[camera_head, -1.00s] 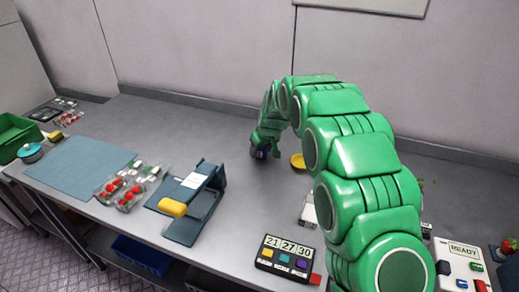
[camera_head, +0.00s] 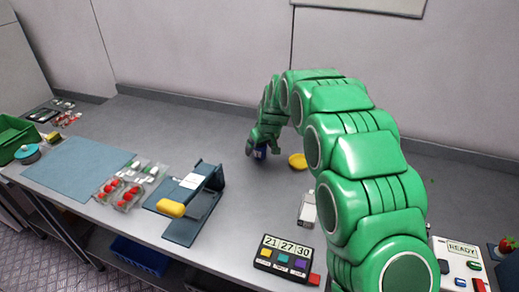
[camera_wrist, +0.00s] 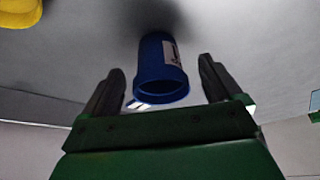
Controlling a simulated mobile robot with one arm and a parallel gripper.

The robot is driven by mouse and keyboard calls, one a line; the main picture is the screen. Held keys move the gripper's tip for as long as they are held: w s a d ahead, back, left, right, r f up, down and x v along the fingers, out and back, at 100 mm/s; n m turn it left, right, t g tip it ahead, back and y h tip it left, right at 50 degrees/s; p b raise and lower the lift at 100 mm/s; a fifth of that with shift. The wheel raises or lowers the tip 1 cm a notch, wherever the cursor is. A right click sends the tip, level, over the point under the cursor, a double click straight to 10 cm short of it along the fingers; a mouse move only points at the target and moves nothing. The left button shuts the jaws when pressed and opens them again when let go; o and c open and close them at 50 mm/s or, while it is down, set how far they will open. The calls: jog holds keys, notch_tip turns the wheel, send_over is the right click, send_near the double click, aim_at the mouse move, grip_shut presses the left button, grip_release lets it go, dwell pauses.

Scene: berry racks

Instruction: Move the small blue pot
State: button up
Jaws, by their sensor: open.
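The small blue pot (camera_wrist: 160,82) is between the two open fingers of my gripper (camera_wrist: 161,85) in the wrist view. It has a white label on its side, and there is a gap between it and each finger. In the head view the pot (camera_head: 260,153) shows as a small blue patch on the table at my gripper (camera_head: 257,146), mostly hidden by my green arm. Whether the fingers touch it cannot be seen there.
A yellow dish (camera_head: 298,161) is just right of the pot. The table's back left is clear.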

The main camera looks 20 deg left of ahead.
jog(key=v, duration=0.5)
jog(key=shift+s+d+r, duration=0.1)
jog(key=shift+r, duration=0.3)
jog(key=shift+d, duration=0.1)
jog(key=s+d+r+m+g+h, duration=0.15)
jog(key=s+d+r, duration=0.35)
jog(key=s+d, duration=0.6)
jog(key=s+d+r+m+h, duration=0.1)
jog(key=s+d+r+m, duration=0.35)
jog(key=d, duration=1.05)
jog(key=s+d+m+g, duration=0.1)
jog(key=s+d, duration=0.4)
jog(key=s, duration=0.6)
jog(key=s+d+m+g, duration=0.1)
jog(key=s+d, duration=0.3)
jog(key=s, duration=0.7)
jog(key=s+d+m+g+h, duration=0.1)
jog(key=s+d, duration=0.4)
jog(key=s, duration=0.6)
jog(key=shift+d+r+m, duration=0.35)
jog(key=shift+r+m, duration=0.1)
jog(key=shift+m, duration=0.15)
